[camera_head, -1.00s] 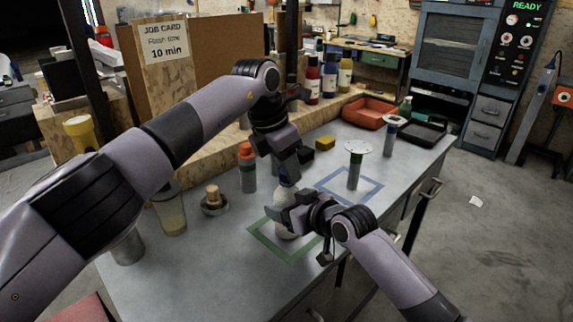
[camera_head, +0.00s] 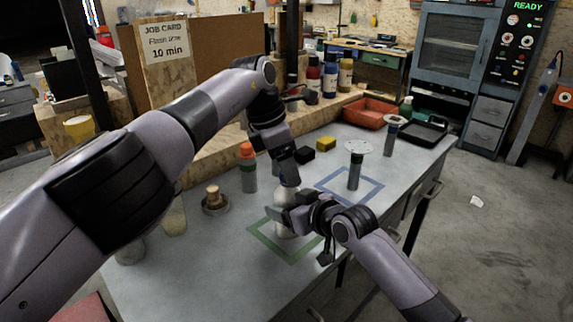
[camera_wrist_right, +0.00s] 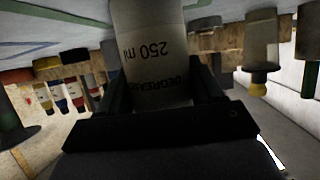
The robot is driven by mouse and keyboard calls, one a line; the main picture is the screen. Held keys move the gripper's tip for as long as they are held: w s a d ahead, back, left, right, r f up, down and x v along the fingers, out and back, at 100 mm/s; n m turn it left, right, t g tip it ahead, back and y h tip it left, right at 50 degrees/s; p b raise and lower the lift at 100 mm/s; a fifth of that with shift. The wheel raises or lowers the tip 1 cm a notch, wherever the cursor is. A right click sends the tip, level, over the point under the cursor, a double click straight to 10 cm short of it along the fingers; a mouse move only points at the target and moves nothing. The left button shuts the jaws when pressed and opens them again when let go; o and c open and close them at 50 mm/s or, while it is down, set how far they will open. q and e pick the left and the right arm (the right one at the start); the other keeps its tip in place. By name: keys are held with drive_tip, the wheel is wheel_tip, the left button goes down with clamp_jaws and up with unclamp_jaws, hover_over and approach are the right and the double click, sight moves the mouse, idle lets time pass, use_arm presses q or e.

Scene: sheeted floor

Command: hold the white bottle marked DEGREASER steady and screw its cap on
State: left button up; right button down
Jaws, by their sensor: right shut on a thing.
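The white bottle (camera_head: 284,226) stands inside the green outlined square on the bench, partly hidden by my right gripper. In the right wrist view the bottle (camera_wrist_right: 155,45) shows the words DEGREASER and 250 ml, upside down in the picture. My right gripper (camera_head: 287,217) is shut on the bottle's body, one finger on each side. My left gripper (camera_head: 289,182) points down right above the bottle's top. Its fingers are too small and covered to tell whether they are open. The cap cannot be made out at the bottle's top.
An orange-capped bottle (camera_head: 248,167) and a small dish with a cork-coloured piece (camera_head: 214,200) stand left of the grippers. A disc-topped stand (camera_head: 355,166) is in the blue square at right. A yellow block (camera_head: 326,143) and red tray (camera_head: 370,113) lie behind.

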use_arm(q)
drive_tip(key=o, duration=0.6)
drive_tip(key=shift+f, duration=0.1)
